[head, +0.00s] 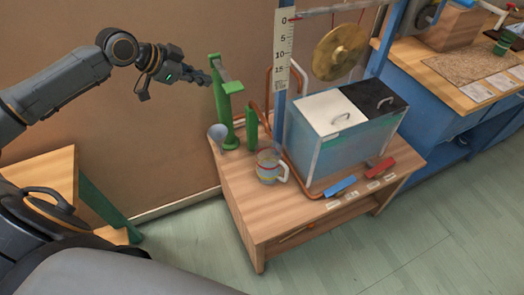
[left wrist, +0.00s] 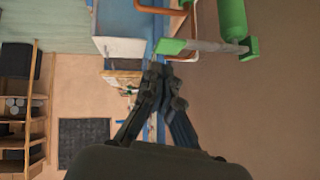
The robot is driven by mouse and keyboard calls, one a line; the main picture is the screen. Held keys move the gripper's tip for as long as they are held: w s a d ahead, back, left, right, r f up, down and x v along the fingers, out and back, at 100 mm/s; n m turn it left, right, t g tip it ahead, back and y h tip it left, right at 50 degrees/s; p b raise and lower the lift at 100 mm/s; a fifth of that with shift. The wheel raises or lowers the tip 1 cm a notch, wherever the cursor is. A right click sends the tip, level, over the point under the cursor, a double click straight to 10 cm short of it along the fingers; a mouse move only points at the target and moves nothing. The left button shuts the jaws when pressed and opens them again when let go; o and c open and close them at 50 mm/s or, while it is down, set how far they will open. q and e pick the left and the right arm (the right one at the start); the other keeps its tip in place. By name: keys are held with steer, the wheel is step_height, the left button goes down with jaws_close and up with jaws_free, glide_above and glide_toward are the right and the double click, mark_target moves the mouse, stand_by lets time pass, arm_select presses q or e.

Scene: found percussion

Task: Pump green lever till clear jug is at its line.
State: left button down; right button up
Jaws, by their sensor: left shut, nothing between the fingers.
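The green pump (head: 222,112) stands at the back left corner of the wooden table, with its green lever (head: 233,87) at the top. The lever also shows in the left wrist view (left wrist: 170,46), with a grey bar. My left gripper (head: 208,79) is shut and empty, close to the left of the pump top; contact cannot be told. Its fingertips show in the left wrist view (left wrist: 167,66), just below the lever. The clear jug (head: 266,168) stands upright on the table, with coloured bands and a handle; its liquid level is too small to tell. My right gripper is out of view.
A tank with white and dark lids (head: 345,140) fills the table's middle. A gong (head: 340,52) hangs behind it beside a scale (head: 284,45). Blue (head: 341,187) and red (head: 380,168) pieces lie at the front. Copper pipe (head: 300,183) runs around the tank.

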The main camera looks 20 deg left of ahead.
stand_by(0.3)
arm_select(q)
step_height(320, 180, up, 6)
steer(key=w+a+n+g+h+b, duration=0.1)
steer(key=w+a, duration=0.1)
steer(key=shift+w+a, duration=0.3)
steer(key=shift+a, duration=0.1)
stand_by(0.3)
steer(key=p, duration=0.2)
glide_above(236, 85)
steer(key=s+a, duration=0.2)
steer(key=shift+h, duration=0.3)
step_height(236, 85, down, 6)
steer(key=shift+s+f, duration=0.15)
steer(key=shift+f, duration=0.05)
step_height(236, 85, down, 3)
steer(key=shift+r+p, duration=0.1)
steer(key=shift+p, duration=0.35)
steer(key=shift+f, duration=0.95)
